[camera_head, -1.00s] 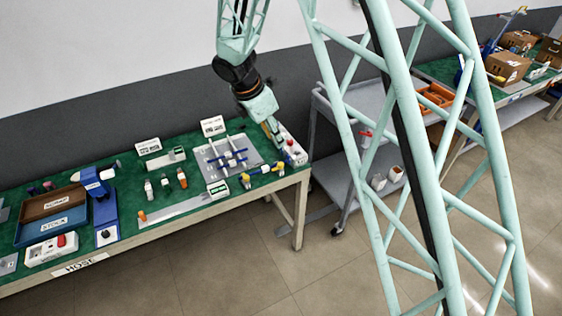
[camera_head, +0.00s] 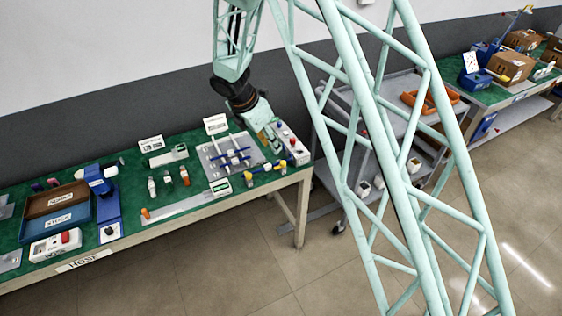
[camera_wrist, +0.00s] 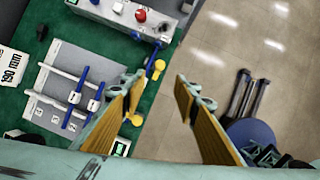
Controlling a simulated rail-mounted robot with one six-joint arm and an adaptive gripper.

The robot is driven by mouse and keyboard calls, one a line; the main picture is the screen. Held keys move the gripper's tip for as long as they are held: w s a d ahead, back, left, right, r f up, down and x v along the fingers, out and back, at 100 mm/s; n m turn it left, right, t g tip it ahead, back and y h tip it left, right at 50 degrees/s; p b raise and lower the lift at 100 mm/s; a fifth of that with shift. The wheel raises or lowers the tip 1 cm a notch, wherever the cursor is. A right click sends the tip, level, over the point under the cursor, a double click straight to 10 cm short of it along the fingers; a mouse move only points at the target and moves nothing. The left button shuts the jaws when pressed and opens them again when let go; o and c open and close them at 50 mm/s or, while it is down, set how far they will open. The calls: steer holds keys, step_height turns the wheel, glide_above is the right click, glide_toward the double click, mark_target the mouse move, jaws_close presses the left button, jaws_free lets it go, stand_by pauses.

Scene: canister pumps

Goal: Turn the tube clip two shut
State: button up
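The tube clips are blue levers on white tubes over a grey plate (camera_head: 215,166). In the wrist view a blue lever (camera_wrist: 82,74) with a small white tag stands left of centre, and another blue lever (camera_wrist: 98,92) lies just right of it. Their tag numbers are too small for me to tell which is clip two, or whether it is shut. My gripper (camera_wrist: 158,82) is open and empty, above the right side of the plate and the table edge. In the head view my gripper (camera_head: 273,142) is right of the plate, apart from the levers.
A white control box (camera_wrist: 135,16) with a red knob stands beyond the plate. Yellow-and-blue fittings (camera_wrist: 155,68) lie under the gap between my fingers. A grey cart (camera_head: 325,180) stands right of the table.

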mark_target(282, 163)
steer(key=shift+b+x, duration=0.55)
steer(key=shift+x, duration=6.3)
steer(key=shift+a, duration=0.1)
steer(key=shift+c, duration=0.7)
steer(key=c, duration=0.7)
